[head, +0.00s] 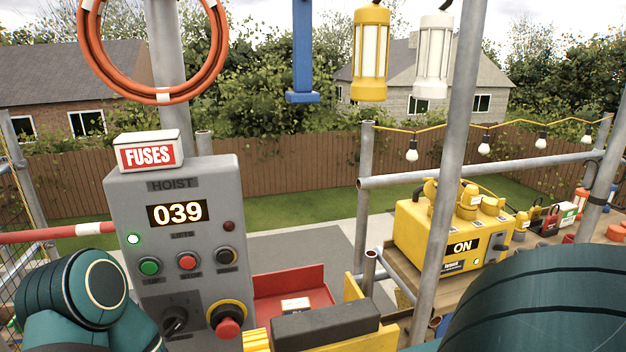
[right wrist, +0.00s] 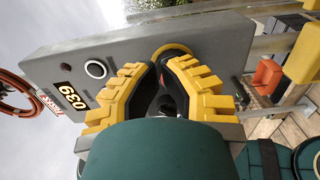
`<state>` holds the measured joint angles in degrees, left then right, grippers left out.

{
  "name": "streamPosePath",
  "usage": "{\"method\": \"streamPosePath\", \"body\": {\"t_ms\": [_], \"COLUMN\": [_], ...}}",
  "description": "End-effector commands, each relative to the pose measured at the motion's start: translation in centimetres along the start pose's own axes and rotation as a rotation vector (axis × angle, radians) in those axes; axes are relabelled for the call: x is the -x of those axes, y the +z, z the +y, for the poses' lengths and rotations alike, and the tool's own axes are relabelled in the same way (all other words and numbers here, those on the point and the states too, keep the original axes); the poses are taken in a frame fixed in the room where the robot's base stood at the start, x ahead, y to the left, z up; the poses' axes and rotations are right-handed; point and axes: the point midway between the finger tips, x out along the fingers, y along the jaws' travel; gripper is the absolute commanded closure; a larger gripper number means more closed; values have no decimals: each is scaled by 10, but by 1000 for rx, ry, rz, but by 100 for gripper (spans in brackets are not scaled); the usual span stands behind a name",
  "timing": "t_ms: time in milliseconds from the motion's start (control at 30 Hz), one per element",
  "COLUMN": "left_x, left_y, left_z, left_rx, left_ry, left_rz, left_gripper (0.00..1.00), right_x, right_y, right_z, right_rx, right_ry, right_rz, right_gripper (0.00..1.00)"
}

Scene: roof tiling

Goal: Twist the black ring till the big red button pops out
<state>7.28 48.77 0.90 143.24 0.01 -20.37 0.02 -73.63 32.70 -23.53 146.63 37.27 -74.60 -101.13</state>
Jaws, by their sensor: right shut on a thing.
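The big red button (head: 228,327) sticks out low on the right of the grey hoist panel (head: 215,190). The black ring (head: 220,313) shows around its base, in front of a yellow disc (head: 240,306). In the right wrist view the yellow disc (right wrist: 172,50) shows just past my right gripper (right wrist: 159,75). Its black-padded, yellow-ribbed fingers are shut on the black ring, close to the panel, and hide most of the ring and button. My left arm is at the lower left in the head view, its gripper out of view.
The panel also has a display (head: 177,212) reading 039, small buttons, and a black rotary switch (head: 174,320). A FUSES box (head: 148,153) sits on top. A red tray (head: 290,290) lies right of the panel. A scaffold pole (head: 452,170) and a yellow machine (head: 425,235) stand further right.

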Motion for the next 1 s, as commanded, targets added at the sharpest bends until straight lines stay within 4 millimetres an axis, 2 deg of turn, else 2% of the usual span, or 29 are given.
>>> {"method": "streamPosePath", "body": {"t_ms": [367,700,1000], "left_x": [39,34,35], "left_y": [3,4,4], "left_z": [14,13,13], "left_rx": [3,3,3], "left_ry": [0,1,1], "left_rz": [-17,-18,-18], "left_gripper": [100,100,100], "right_x": [-19,-58,-70], "right_y": [0,0,0], "right_z": [5,0,1], "right_rx": [5,0,-1], "right_ry": [-1,2,3], "right_rz": [-2,-1,0], "right_gripper": [100,100,100]}}
